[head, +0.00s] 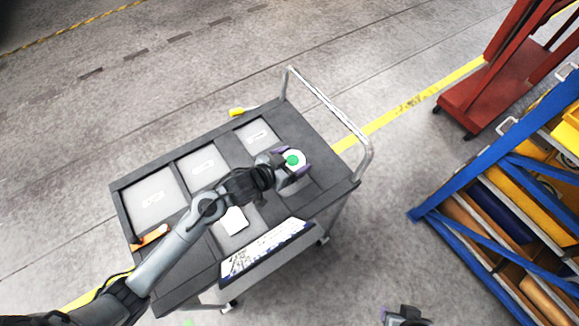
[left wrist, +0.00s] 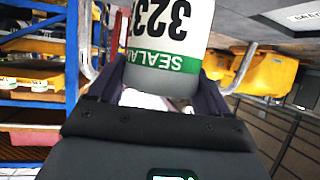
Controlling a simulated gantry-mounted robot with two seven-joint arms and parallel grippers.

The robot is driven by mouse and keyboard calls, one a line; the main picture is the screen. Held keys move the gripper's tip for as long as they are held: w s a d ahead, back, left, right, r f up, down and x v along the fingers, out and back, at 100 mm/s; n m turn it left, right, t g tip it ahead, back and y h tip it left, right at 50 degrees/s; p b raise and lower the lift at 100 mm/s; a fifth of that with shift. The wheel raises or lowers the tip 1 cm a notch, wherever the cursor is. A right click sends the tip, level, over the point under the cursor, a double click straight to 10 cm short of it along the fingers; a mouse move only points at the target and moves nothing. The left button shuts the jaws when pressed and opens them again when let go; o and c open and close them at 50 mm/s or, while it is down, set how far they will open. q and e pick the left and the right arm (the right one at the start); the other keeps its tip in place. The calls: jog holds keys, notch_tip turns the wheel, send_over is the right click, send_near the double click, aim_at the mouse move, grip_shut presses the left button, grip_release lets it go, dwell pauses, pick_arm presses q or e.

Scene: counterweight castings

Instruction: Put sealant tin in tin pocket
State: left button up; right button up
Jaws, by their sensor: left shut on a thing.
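The sealant tin (head: 294,159) is white with a green spot on top in the head view. In the left wrist view the tin (left wrist: 165,35) shows a green SEALANT band and large black digits, upside down. My left gripper (head: 289,164) is shut on the tin, with a dark finger on either side, over the right part of the cart's dark tray (head: 262,195). The gripper hides part of the tray below, and I cannot tell which recess is the tin pocket or how high the tin is. My right gripper (head: 404,316) shows partly at the bottom edge, apart from the cart.
The tray has labelled light-grey panels (head: 153,194), a white card (head: 234,221) and an orange tool (head: 150,237). A printed board (head: 266,248) lies along its near edge. A metal handle (head: 330,105) rises at the right. A blue rack (head: 470,185) stands farther right.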

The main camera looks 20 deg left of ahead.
pick_arm(q)
jog(key=shift+s+a+f, duration=0.1)
jog(key=shift+a+f, duration=0.1)
jog(key=shift+a, duration=0.2)
jog(key=shift+f+b, duration=0.3)
jog(key=shift+f, duration=1.7)
jog(key=o, duration=1.2)
jog(key=shift+f, duration=0.15)
jog(key=shift+s+r, duration=0.15)
jog(key=shift+r, duration=0.05)
jog(key=p+v, duration=0.1)
jog(key=v, duration=1)
jog(key=shift+s+a+r, duration=0.1)
jog(key=shift+s+a, duration=0.1)
jog(key=shift+s, duration=0.1)
